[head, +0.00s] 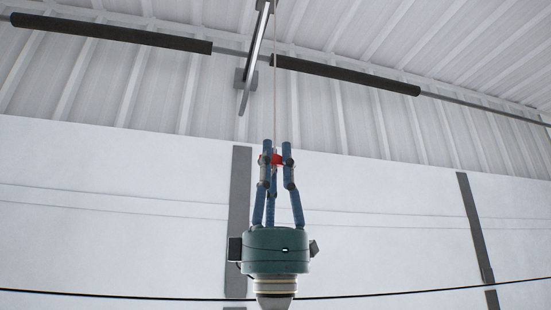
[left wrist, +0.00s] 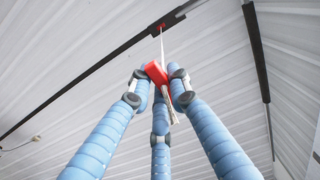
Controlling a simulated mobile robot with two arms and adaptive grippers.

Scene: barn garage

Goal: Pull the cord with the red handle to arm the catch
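The red handle (head: 277,160) hangs at the lower end of a thin pale cord (head: 275,100), which runs straight up to the ceiling rail. My left gripper (head: 276,158) points upward with its three blue fingers closed in around the handle. In the left wrist view the red handle (left wrist: 157,74) sits tilted between the fingertips (left wrist: 157,88), and a short pale end hangs below it. There the cord (left wrist: 162,45) leads up to a dark ceiling fitting with a red spot (left wrist: 163,28). The fingers partly hide the handle. My right gripper is not in view.
A metal rail (head: 256,55) runs along the ceiling above the cord. Dark padded bars (head: 345,74) cross on both sides of it. A black cable (head: 120,294) spans the white wall low down. The air around the gripper is clear.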

